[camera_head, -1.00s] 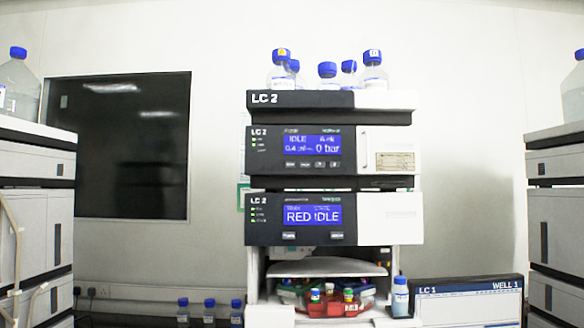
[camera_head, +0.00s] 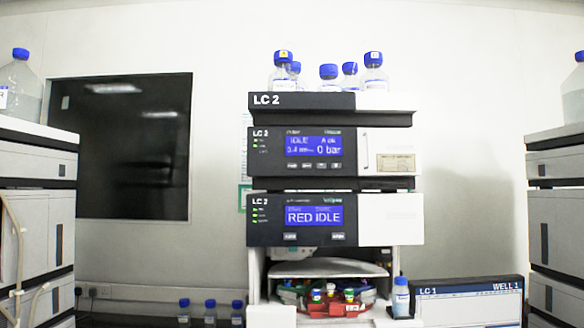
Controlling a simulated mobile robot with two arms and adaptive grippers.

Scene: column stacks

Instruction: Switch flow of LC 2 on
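The LC 2 stack (camera_head: 333,101) stands in the middle of the head view. Its upper module has a blue display (camera_head: 314,146) that reads IDLE and 0 bar, with a smaller flow-like figure that is hard to read. A row of small buttons (camera_head: 314,166) sits under that display. The lower module's display (camera_head: 314,217) reads RED IDLE, with two buttons below it. Neither of my grippers is in view.
Several blue-capped bottles (camera_head: 374,80) stand on top of the stack. An open bay below holds a red tray (camera_head: 338,308) with small vials. Other stacks (camera_head: 35,160) flank both sides.

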